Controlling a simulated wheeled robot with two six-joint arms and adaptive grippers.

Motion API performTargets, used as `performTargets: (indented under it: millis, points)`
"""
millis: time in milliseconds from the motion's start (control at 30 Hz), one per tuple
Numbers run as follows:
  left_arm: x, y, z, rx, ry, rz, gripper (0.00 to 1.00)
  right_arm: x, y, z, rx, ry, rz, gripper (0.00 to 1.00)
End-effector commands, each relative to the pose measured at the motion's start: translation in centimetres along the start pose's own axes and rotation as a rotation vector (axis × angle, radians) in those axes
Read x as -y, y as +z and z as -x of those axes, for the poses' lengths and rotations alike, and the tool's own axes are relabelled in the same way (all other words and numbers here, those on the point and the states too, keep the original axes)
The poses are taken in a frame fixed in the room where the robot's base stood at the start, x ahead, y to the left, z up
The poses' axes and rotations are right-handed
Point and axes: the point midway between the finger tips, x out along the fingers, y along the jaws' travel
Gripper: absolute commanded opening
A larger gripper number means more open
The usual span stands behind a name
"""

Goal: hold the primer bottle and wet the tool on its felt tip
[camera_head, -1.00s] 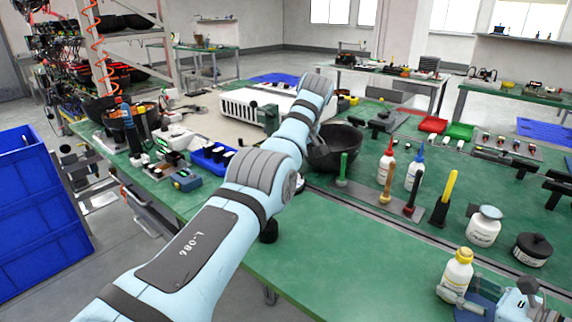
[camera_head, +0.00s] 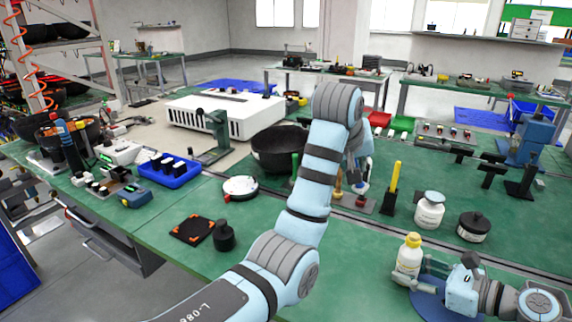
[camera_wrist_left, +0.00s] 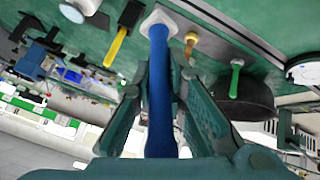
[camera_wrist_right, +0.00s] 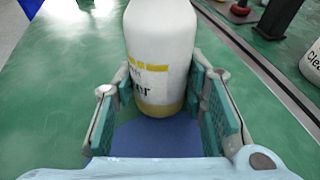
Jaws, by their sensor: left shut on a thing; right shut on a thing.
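The primer bottle (camera_head: 409,258) is white with a yellow top and looks upright at the lower right in the head view. My right gripper (camera_head: 428,268) is shut around its body. In the right wrist view the bottle (camera_wrist_right: 160,45) sits between the jaws, its top out of frame. My left gripper (camera_head: 358,168) is partly hidden by its own arm in the head view. In the left wrist view it is shut on a blue-handled tool (camera_wrist_left: 159,95) with a pale, squarish end (camera_wrist_left: 158,20). The tool is apart from the bottle.
A blue mat (camera_head: 428,303) lies under the bottle. A yellow-handled tool (camera_head: 394,180), a white jar (camera_head: 430,210) and a black-lidded jar (camera_head: 474,227) stand behind it. A black bowl (camera_head: 277,150) is beside my left arm. The green tabletop between my arms is mostly clear.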

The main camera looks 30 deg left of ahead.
Motion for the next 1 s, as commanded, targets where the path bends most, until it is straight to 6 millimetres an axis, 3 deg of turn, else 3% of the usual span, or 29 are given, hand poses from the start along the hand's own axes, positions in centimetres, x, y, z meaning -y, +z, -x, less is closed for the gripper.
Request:
performTargets:
  millis: [100, 200, 300, 433, 800, 1000]
  points:
    - [-5.3, 2.8, 2.6, 0.023, 0.211, -0.152, 0.00, 0.0, 0.0, 0.0, -0.001, 0.000, -0.001, 0.23]
    - [-8.2, 4.8, 4.8, 0.047, 0.343, -0.240, 0.00, 0.0, 0.0, 0.0, -0.001, 0.000, -0.001, 0.23]
    - [-9.7, 6.1, 6.2, 0.065, 0.422, -0.290, 0.00, 0.0, 0.0, 0.0, -0.001, 0.000, -0.001, 0.23]
    - [-10.1, 7.0, 6.4, 0.075, 0.455, -0.309, 0.00, 0.0, 0.0, 0.0, 0.000, 0.000, -0.001, 0.23]
    - [-8.7, 9.6, 2.9, 0.076, 0.453, -0.305, 0.00, 0.0, 0.0, 0.0, 0.000, 0.000, -0.001, 0.23]
    - [-8.4, 10.1, 2.2, 0.074, 0.452, -0.306, 0.00, 0.0, 0.0, 0.0, 0.000, 0.000, 0.000, 0.23]
